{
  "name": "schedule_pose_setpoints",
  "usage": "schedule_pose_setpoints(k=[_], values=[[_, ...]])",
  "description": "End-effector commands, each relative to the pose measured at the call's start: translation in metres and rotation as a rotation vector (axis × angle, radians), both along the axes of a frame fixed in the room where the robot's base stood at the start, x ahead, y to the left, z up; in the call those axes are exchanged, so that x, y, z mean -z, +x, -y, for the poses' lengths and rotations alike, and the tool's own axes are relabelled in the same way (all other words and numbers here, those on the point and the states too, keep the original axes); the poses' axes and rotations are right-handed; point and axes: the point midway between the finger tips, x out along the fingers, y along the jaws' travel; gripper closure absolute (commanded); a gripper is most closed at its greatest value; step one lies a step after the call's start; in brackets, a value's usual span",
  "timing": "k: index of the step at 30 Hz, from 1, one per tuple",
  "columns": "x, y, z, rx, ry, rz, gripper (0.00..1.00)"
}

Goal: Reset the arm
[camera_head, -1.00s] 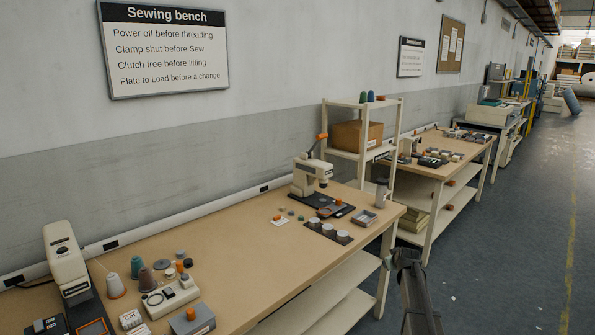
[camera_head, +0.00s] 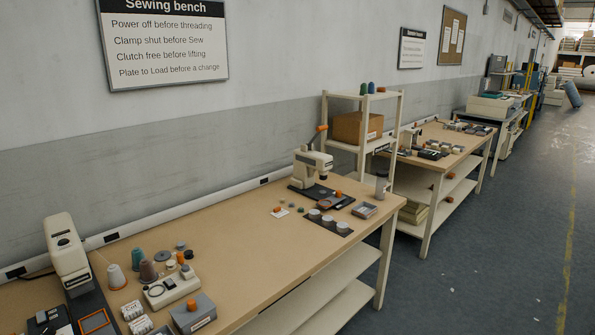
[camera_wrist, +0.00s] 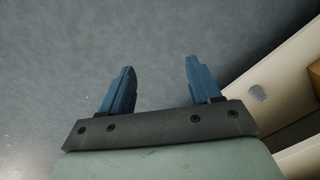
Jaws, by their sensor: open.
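My gripper (camera_wrist: 154,90) shows in the wrist view with its two blue fingers spread apart and nothing between them. It is over the blue-grey floor (camera_wrist: 70,60). A pale edge, probably of a bench, lies at the right of that view. My arm and gripper are not visible in the head view now.
A shelf rack (camera_head: 362,97) and a second bench (camera_head: 455,160) stand beyond.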

Motion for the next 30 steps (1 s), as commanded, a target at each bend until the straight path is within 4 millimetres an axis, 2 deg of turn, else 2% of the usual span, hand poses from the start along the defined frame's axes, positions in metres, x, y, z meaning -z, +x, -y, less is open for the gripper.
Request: schedule_pose_setpoints(k=[1,3,9,15,18,21,25,30], values=[[0.007,-0.031,-0.007,0.004,0.0,-0.051,0.38],[0.016,-0.065,-0.013,0.014,-0.001,-0.114,0.38],[0.031,-0.162,-0.027,0.038,-0.017,-0.296,0.38],[0.033,-0.247,-0.035,0.061,-0.047,-0.46,0.38],[0.031,-0.276,-0.036,0.069,-0.061,-0.518,0.38],[0.029,-0.295,-0.037,0.073,-0.072,-0.558,0.38],[0.028,-0.306,-0.037,0.078,-0.079,-0.58,0.38],[0.028,-0.306,-0.037,0.078,-0.079,-0.58,0.38]])
